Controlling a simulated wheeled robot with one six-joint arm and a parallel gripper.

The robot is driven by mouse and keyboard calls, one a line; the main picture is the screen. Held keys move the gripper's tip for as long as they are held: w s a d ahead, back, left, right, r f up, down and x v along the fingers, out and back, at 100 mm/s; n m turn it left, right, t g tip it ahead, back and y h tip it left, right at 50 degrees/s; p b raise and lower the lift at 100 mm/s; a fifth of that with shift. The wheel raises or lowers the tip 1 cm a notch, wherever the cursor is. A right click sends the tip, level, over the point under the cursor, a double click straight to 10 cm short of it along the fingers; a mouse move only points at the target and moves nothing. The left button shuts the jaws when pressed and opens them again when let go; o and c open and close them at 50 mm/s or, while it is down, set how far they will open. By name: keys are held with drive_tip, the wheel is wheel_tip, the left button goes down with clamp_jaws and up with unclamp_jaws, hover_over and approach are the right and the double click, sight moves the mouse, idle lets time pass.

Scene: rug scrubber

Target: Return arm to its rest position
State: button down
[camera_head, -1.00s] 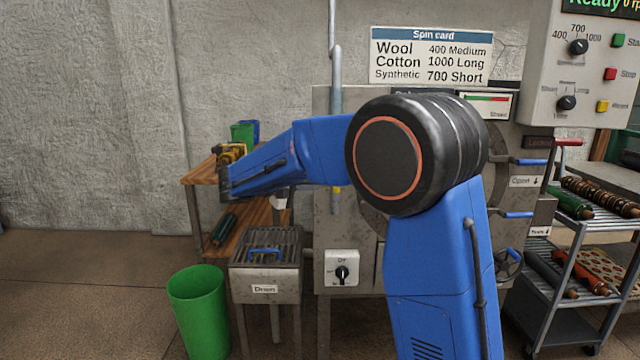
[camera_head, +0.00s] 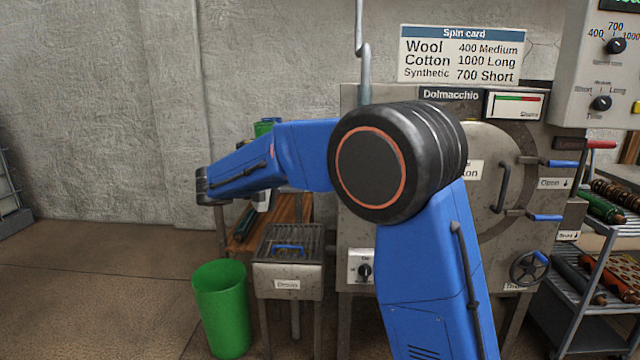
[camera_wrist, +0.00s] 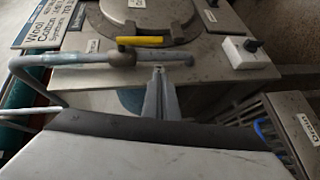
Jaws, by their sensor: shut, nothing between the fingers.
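My blue arm (camera_head: 430,270) rises at the right of centre in the head view, bends at a large black joint and reaches left. Its dark wrist end (camera_head: 203,187) is in front of the back wall, left of the bench; the fingers cannot be made out there. In the wrist view my gripper (camera_wrist: 159,72) shows as two grey fingers together, shut and empty. Beyond them is the grey machine with a yellow handle (camera_wrist: 140,40). I cannot tell how far the fingertips are from the grey pipe (camera_wrist: 95,62) seen close to them.
The grey spin machine (camera_head: 362,220) stands behind my arm. The drain box (camera_head: 287,283) and green bin (camera_head: 222,310) are at its left, with a wooden bench (camera_head: 296,208) behind. A roller rack (camera_head: 570,325) stands at the right.

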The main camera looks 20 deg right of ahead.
drive_tip(key=shift+s+a, duration=0.15)
drive_tip(key=shift+a, duration=0.35)
drive_tip(key=s+d+f+g+y, duration=0.1)
drive_tip(key=s+d+f+y, duration=0.25)
drive_tip(key=s+d, duration=0.5)
drive_tip(key=s+d+f+g+y, duration=0.2)
drive_tip(key=s+d+y, duration=0.3)
drive_tip(key=s, duration=0.7)
drive_tip(key=s+a+f+m+t+y, duration=0.1)
drive_tip(key=s+f+y, duration=0.2)
drive_tip(key=s+f, duration=0.3)
drive_tip(key=s+a+f+t+y, duration=0.2)
drive_tip(key=s+f+y, duration=0.2)
drive_tip(key=s, duration=1.1)
drive_tip(key=shift+s+f+m, duration=0.25)
drive_tip(key=shift+f+m, duration=0.15)
drive_tip(key=shift+f, duration=0.5)
drive_tip(key=shift+d, duration=0.15)
